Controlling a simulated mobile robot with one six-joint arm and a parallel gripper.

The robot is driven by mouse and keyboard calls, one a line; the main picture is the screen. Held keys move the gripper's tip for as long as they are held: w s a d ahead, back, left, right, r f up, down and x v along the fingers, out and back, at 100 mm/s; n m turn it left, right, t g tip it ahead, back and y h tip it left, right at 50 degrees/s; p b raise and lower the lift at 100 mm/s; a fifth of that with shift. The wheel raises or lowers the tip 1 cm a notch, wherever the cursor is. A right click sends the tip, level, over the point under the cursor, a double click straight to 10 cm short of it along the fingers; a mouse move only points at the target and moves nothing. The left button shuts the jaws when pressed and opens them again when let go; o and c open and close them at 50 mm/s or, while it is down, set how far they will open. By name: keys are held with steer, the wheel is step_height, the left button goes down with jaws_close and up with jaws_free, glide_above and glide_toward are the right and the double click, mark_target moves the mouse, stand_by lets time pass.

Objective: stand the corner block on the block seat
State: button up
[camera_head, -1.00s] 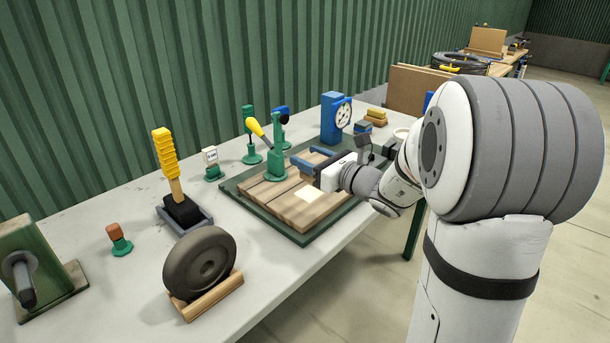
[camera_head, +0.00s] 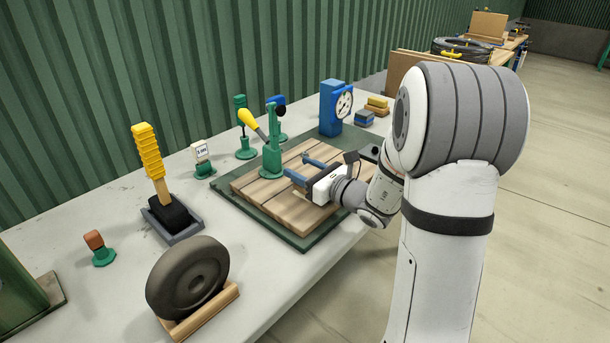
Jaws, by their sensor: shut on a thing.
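My gripper (camera_head: 298,166) is at the right of the picture's middle, over the wooden board base (camera_head: 262,190), to the right of the green post with the yellow lever (camera_head: 270,150). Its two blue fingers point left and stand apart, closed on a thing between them. That thing is brown like the boards behind it, so its outline is hard to make out; I take it to be the corner block. I cannot tell whether it touches the boards. I cannot pick out the block seat with certainty; a small green stand (camera_head: 104,256) with a brown block on top is at far left.
A black wheel (camera_head: 188,278) on a wooden cradle stands at the front. A yellow-handled brush (camera_head: 150,160) stands in a grey tray. A blue dial gauge (camera_head: 333,107) and small yellow and blue blocks are at the back. The table (camera_head: 125,290) between them is partly clear.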

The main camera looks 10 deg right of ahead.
steer(key=shift+f, duration=0.65)
steer(key=o, duration=1.1)
